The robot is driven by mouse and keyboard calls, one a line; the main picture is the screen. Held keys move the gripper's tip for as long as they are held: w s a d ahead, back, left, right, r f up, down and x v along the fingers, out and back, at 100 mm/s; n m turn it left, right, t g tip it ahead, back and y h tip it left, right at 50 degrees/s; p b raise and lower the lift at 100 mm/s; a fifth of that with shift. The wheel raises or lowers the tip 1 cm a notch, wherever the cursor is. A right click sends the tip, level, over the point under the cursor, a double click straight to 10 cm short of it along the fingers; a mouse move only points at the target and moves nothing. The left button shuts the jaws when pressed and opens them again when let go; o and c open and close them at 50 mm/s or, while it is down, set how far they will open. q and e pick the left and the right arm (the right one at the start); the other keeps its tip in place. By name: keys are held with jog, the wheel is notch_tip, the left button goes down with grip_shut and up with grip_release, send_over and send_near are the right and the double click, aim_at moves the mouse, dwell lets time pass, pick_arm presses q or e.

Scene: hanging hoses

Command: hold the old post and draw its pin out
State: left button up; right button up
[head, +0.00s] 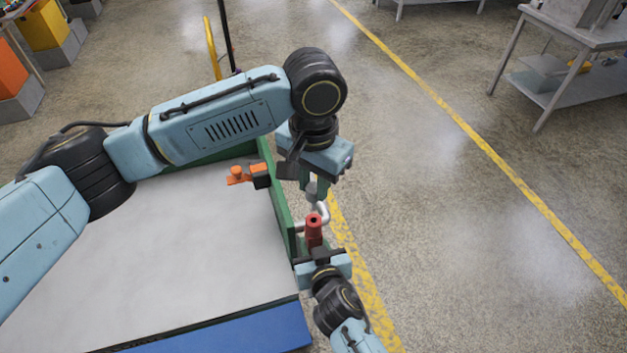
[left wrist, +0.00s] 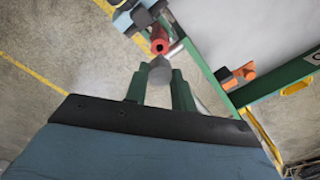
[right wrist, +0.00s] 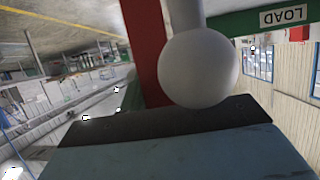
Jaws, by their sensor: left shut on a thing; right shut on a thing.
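The old post (head: 313,229) is a red upright piece with a dark hole in its top, beside the green table edge. My right gripper (head: 319,254) is shut on it; in the right wrist view the red post (right wrist: 145,50) rises from the jaws. My left gripper (head: 315,186) is just beyond the post, shut on the pin's grey head. In the left wrist view this grey head (left wrist: 160,72) sits between the green fingertips, with the red post (left wrist: 159,42) just beyond. How far the pin is in is hidden. A grey ball on a stem (right wrist: 198,65) fills the right wrist view's middle.
A bent silver pipe (head: 324,213) curves close beside the post. An orange piece with a black block (head: 248,175) is at the green-framed table's (head: 282,215) edge. The white tabletop (head: 190,250) is otherwise clear. Open floor lies to the right.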

pick_arm(q)
jog(key=shift+r, duration=1.45)
pick_arm(e)
jog(key=o, duration=1.2)
jog(key=shift+s, duration=0.1)
jog(key=v, duration=1.2)
jog(key=shift+d, duration=0.1)
